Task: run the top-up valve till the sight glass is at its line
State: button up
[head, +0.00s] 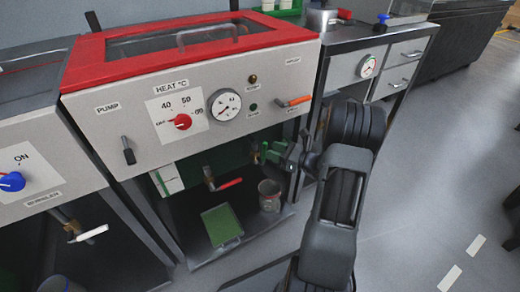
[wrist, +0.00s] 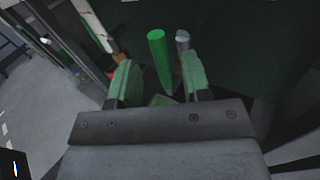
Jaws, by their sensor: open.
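My gripper (head: 280,154) reaches into the open bay under the red-lidded machine, beside a small green valve handle (head: 264,149) on a brass fitting. In the wrist view my gripper (wrist: 160,88) is open, its green-padded fingers spread. The green handle (wrist: 159,48) stands upright in line with the gap between them, with a grey metal rod (wrist: 183,42) to its right. No finger visibly grips the handle. I cannot make out a sight glass, its line or a level in either view; a white and green plate (head: 168,179) shows at the bay's left.
A red-handled valve (head: 229,183) sits left of my gripper. A metal can (head: 269,196) and a green tray (head: 222,224) stand on the bay floor. Above are the pump switch (head: 128,150), heat knob (head: 181,122), gauge (head: 225,105) and orange lever (head: 298,100).

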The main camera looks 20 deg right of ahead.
jog(key=b, duration=0.1)
send_over(260, 161)
dwell(0.4)
grip_shut()
dwell(0.3)
